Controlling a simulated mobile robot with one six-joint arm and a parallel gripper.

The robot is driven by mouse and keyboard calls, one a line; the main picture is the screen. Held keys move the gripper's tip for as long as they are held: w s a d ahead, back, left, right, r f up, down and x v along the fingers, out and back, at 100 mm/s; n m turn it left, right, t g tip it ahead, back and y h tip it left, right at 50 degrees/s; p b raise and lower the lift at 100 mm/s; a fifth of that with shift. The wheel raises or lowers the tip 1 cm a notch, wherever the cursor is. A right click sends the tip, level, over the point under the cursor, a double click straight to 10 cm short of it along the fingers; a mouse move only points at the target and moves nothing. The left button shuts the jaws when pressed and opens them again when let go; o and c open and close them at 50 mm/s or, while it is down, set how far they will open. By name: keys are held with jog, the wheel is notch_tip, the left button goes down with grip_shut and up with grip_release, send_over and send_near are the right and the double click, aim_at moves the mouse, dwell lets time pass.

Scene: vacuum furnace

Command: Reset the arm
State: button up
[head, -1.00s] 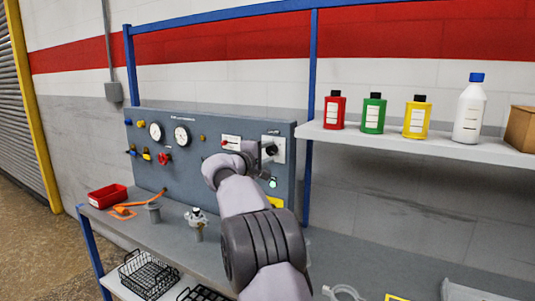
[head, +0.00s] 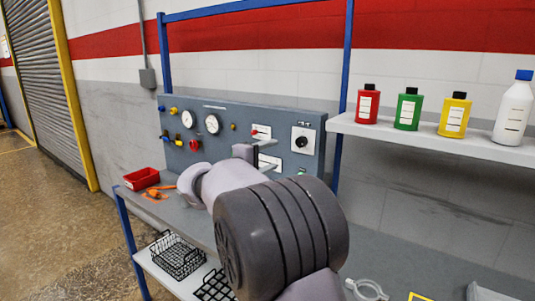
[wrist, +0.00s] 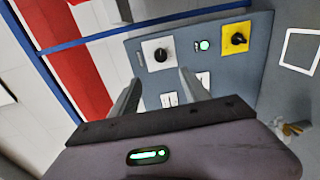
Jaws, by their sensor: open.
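My gripper (wrist: 156,92) is open and empty in the wrist view, its two fingers apart in front of the control panel (wrist: 232,88). In the head view my gripper (head: 266,156) shows small beyond my arm, in front of the right part of the panel (head: 228,122). A black knob on a white plate (head: 302,141) sits on the panel to the right of my gripper; a black knob (wrist: 161,55) also shows in the wrist view. A green lit button (wrist: 204,45) and a black knob on a yellow plate (wrist: 238,38) are beside it.
The workbench (head: 390,245) lies below the panel. A red bin (head: 141,178) and an orange-handled tool (head: 160,193) sit at its left end. Wire baskets (head: 178,257) are on the lower shelf. Several bottles (head: 407,108) stand on the wall shelf (head: 430,144) at right.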

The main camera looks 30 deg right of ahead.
jog(key=shift+s+a, duration=0.25)
jog(key=shift+a, duration=0.3)
jog(key=s+a+f+m+g+y, duration=0.1)
jog(key=s+a+f+m+y, duration=0.35)
jog(key=s, duration=0.75)
jog(key=s+a+f+m+g+y, duration=0.1)
jog(key=s+a+f+g+y, duration=0.1)
jog(key=s+a+f+y, duration=0.65)
jog(key=s+a+f+m+t+y, duration=0.2)
jog(key=s+a+y, duration=0.3)
jog(key=s+a, duration=0.9)
jog(key=shift+a+f+m, duration=0.25)
jog(key=shift+a+m, duration=0.6)
jog(key=shift+a, duration=0.15)
jog(key=shift+s, duration=0.1)
